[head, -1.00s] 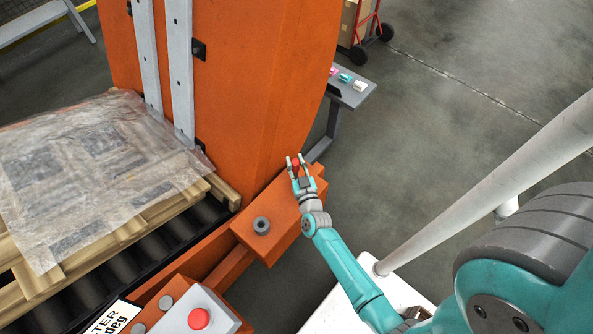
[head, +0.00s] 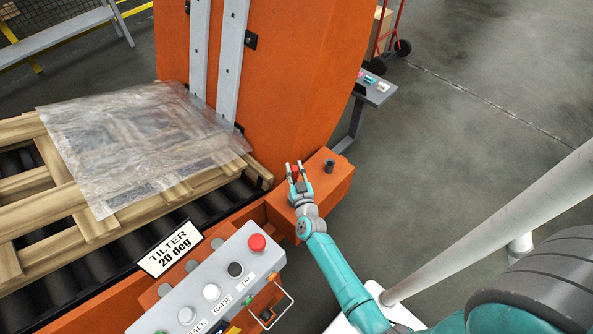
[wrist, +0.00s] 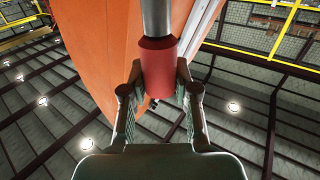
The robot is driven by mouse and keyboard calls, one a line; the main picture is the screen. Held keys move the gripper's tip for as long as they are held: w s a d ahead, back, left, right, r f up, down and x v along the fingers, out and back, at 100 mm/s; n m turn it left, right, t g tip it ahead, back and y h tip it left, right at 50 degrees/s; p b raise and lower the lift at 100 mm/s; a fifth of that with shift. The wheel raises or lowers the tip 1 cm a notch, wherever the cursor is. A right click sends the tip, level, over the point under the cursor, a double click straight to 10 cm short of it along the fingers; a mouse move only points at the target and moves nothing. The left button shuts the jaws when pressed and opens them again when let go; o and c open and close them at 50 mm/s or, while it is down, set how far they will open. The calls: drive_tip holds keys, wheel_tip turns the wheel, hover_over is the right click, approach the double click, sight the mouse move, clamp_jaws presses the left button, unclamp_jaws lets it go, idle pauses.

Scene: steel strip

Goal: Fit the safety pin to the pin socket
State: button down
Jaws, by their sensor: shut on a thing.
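The safety pin has a red grip (wrist: 158,65) and a grey steel shank (wrist: 156,18) that runs out of the top of the wrist view. My gripper (head: 294,169) is shut on the red grip, a finger on each side. In the head view only the red part (head: 295,172) shows between the fingers; I cannot make out the shank. The pin socket (head: 329,166) is a short dark grey cylinder standing on an orange block (head: 338,185). My gripper appears just left of the socket, apart from it. Its height over the block is hard to judge.
A tall orange tilter wall (head: 290,70) rises behind. Left is a pallet (head: 45,202) with plastic film (head: 135,145) on black rollers. A grey control box (head: 212,285) with a red button is in front. A small grey bench (head: 378,92) stands beyond. Floor at right is open.

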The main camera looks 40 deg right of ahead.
sight(296, 180)
drive_tip(key=shift+f, duration=2.85)
drive_tip(key=shift+f, duration=3)
drive_tip(key=c, duration=0.8)
unclamp_jaws()
drive_tip(key=shift+s, duration=0.15)
drive_tip(key=v, duration=1.1)
drive_tip(key=shift+s+a, duration=0.2)
drive_tip(key=shift+s, duration=0.15)
